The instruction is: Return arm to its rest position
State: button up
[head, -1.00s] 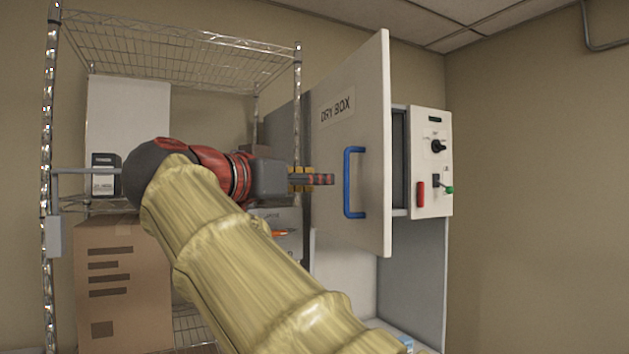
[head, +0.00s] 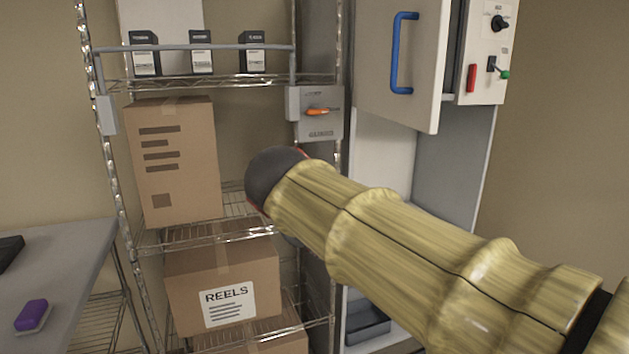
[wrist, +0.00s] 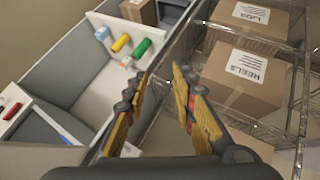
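My arm (head: 400,250), in a ribbed yellow sleeve, reaches from the lower right towards the shelving rack in the head view. Its dark rounded joint (head: 268,178) is in front of the rack. My gripper is hidden in the head view. In the wrist view my gripper (wrist: 158,90) is open and its two yellow fingers are apart with nothing between them. The camera looks down past the fingers at boxes and an open compartment.
The cabinet door (head: 412,60) with a blue handle stands open at upper right, beside a control panel (head: 482,50). A wire rack holds cartons (head: 180,185). A grey table (head: 60,270) stands left. Coloured items (wrist: 122,43) lie in the compartment in the wrist view.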

jog(key=s+d+f+m+g+y, duration=0.1)
jog(key=s+d+f, duration=0.3)
jog(key=s+f, duration=0.3)
jog(key=s+d+f+m+g+y, duration=0.1)
jog(key=s+d+f+g, duration=0.15)
jog(key=s+f, duration=0.5)
jog(key=s+d+f+y, duration=0.2)
jog(key=s+d+f, duration=0.35)
jog(key=s, duration=0.25)
jog(key=s+d+m+h, duration=0.1)
jog(key=s+d+m, duration=0.2)
jog(key=s+d, duration=0.1)
jog(key=shift+s+d+f, duration=0.15)
jog(key=shift+d+f, duration=0.2)
jog(key=shift+f, duration=0.1)
